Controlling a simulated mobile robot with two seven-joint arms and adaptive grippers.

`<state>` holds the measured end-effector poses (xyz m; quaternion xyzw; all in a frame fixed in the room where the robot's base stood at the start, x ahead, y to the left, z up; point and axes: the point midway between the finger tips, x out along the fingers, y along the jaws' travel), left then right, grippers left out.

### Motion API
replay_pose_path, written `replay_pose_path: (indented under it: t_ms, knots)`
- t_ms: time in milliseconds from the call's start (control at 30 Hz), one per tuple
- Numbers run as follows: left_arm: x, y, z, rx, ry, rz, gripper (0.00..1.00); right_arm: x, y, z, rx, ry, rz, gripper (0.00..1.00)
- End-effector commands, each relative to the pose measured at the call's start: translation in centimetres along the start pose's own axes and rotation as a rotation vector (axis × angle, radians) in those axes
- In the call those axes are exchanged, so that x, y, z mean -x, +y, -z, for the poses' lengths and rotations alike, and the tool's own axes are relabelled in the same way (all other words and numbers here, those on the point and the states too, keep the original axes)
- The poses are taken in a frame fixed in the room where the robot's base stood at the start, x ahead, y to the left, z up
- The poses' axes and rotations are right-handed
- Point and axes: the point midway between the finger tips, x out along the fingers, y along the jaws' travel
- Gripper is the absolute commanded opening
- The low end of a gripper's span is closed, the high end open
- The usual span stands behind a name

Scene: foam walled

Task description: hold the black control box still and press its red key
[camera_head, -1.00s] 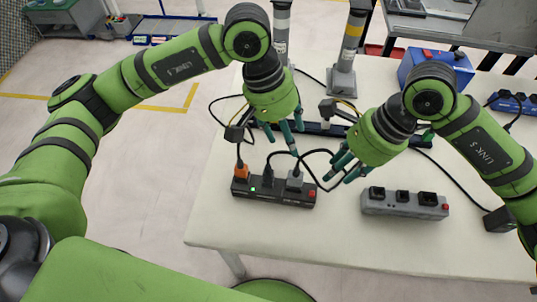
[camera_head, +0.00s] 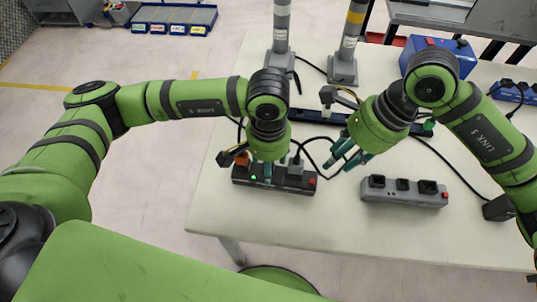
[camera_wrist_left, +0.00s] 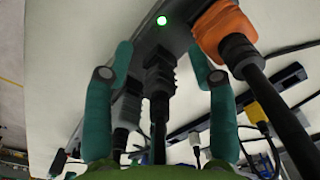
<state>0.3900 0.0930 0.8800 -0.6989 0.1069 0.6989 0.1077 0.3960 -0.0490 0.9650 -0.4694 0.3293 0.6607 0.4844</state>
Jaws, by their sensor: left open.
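The black control box (camera_head: 290,188) lies on the pale table, with a green light on its front and its red key (camera_head: 312,182) at the right end. Plugs with cables stand in its top, an orange one at the left. My left gripper (camera_head: 265,180) is over the left-middle of the box. In the left wrist view my left gripper (camera_wrist_left: 160,52) is open, its teal fingers either side of a black plug (camera_wrist_left: 159,82); I cannot tell whether they touch the box (camera_wrist_left: 150,35). My right gripper (camera_head: 338,163) looks open and empty, above and right of the red key.
A grey socket box (camera_head: 400,196) with a red switch lies to the right. A dark bar (camera_head: 318,117) and two grey posts (camera_head: 343,65) stand behind. A blue box (camera_head: 438,55) is at back right. Black cables loop between the grippers. The table front is clear.

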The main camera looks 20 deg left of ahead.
Motion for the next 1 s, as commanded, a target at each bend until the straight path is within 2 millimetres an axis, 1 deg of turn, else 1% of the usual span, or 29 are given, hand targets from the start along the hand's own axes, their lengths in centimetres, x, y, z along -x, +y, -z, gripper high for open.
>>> replay_pose_path:
  t_ms: [167,200,267,300,333,467,500,600,1000]
  knots:
    - [-0.02,0.02,0.01,0.000,0.000,-0.001,0.57,0.00,0.00,0.00,0.000,0.000,0.000,0.39]
    - [-0.02,0.03,0.01,0.000,0.000,-0.001,0.53,0.00,0.00,0.00,0.000,0.000,0.000,0.39]
    - [-0.01,0.03,0.01,0.000,0.000,-0.001,0.29,0.00,0.00,0.00,0.000,0.000,0.000,0.39]
    - [0.00,0.03,0.01,0.000,0.000,-0.001,0.13,0.00,0.00,0.00,0.000,0.000,0.000,0.39]
    - [0.00,0.03,0.01,0.000,0.000,-0.001,0.01,0.00,0.00,0.00,0.000,0.000,0.000,0.39]
    - [-0.01,0.03,-0.01,0.000,0.000,-0.001,0.00,0.00,0.00,0.00,0.000,0.000,0.000,0.39]
    - [-0.01,0.03,-0.01,0.000,-0.001,-0.001,0.00,0.00,0.00,0.00,0.000,0.000,0.000,0.35]
    - [-0.01,0.03,-0.02,0.000,-0.001,-0.001,0.00,0.00,0.00,0.00,0.000,0.000,0.000,0.00]
    - [-0.03,0.02,-0.05,0.000,-0.002,-0.001,0.00,0.00,0.00,0.01,0.000,0.000,0.000,0.00]
